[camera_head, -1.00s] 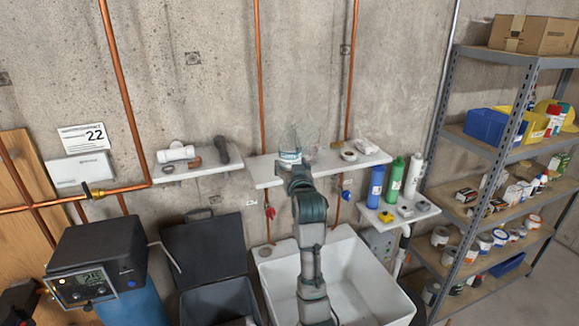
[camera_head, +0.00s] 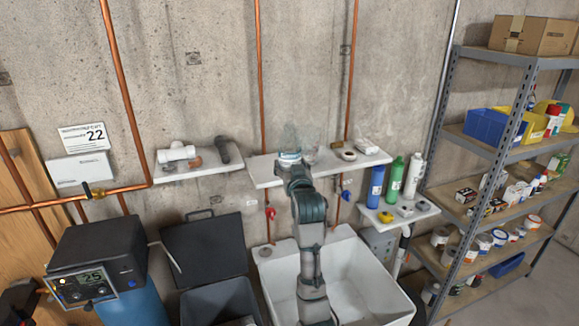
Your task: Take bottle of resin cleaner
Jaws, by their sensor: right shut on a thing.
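My right gripper (camera_head: 293,168) is at the front edge of the middle wall shelf, seen from behind. It is shut on a clear container with a white and blue label (camera_head: 289,158), whose lower part it partly hides. The label is too small to read, so I cannot tell whether this is the resin cleaner. A blue bottle (camera_head: 375,187), a green bottle (camera_head: 396,179) and a white bottle (camera_head: 412,176) stand upright on the lower right shelf, apart from the gripper. My left gripper is not in view.
The middle shelf (camera_head: 263,174) also holds a clear jar (camera_head: 311,146) and a tape roll (camera_head: 347,154). A white sink (camera_head: 350,265) lies below, with copper pipes (camera_head: 259,70) behind. Metal shelving (camera_head: 470,150) stands right; a softener unit (camera_head: 98,255) stands left.

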